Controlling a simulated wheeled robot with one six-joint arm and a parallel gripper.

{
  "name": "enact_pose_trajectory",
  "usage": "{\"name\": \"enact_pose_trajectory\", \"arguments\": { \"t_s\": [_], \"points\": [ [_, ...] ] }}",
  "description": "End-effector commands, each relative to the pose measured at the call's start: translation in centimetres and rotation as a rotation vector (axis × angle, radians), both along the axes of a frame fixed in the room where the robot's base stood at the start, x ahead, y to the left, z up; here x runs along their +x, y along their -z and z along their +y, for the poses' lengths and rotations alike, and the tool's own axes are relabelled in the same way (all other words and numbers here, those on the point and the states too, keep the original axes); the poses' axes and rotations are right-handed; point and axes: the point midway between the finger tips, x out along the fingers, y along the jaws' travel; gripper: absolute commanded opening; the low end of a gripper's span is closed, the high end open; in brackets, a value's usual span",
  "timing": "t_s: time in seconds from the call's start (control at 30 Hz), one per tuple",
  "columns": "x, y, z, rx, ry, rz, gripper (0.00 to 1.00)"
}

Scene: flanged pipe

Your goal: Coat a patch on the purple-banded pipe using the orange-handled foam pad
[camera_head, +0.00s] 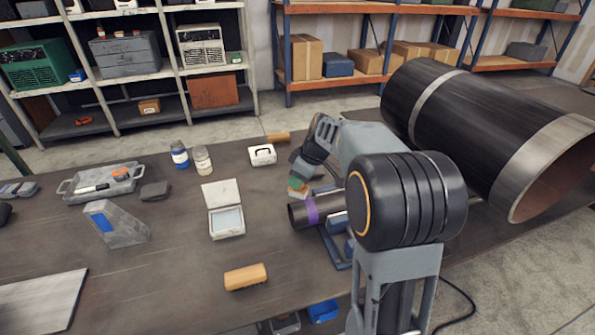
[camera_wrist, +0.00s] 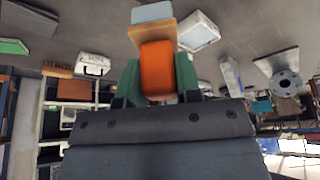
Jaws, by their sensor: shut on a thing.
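My gripper (camera_head: 299,183) is shut on the orange handle of the foam pad; the handle (camera_wrist: 157,72) sits between the green fingers in the wrist view. The pad's tan board (camera_wrist: 151,36) and pale face (camera_wrist: 152,12) point away from the fingers. In the head view only a little of the pad shows below the fingers. The purple-banded pipe (camera_head: 297,213) lies on a blue support, its dark open end to the left. The gripper is just above and behind this end; I cannot tell if the pad touches it. My arm hides the pipe's right part.
An open white tray (camera_head: 227,222) with pale contents stands left of the pipe. A tan block (camera_head: 245,277) lies in front. Two jars (camera_head: 202,160), a white box (camera_head: 263,155) and a grey tool tray (camera_head: 77,192) stand farther back. A large dark pipe (camera_head: 460,115) fills the right.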

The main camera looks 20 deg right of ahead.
Motion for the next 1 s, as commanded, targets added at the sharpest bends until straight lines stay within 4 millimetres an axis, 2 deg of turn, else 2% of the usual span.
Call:
{"name": "enact_pose_trajectory", "arguments": {
  "t_s": [0.03,0.4,0.47,1.0],
  "points": [
    [0.0,0.8,0.0,0.0,0.001,0.0,0.13],
    [0.0,4.5,-0.2,0.001,0.005,0.001,0.13],
    [0.0,4.0,-0.8,0.001,0.003,0.0,0.13],
    [0.1,4.2,-4.6,0.001,-0.019,0.001,0.13]
  ]
}}
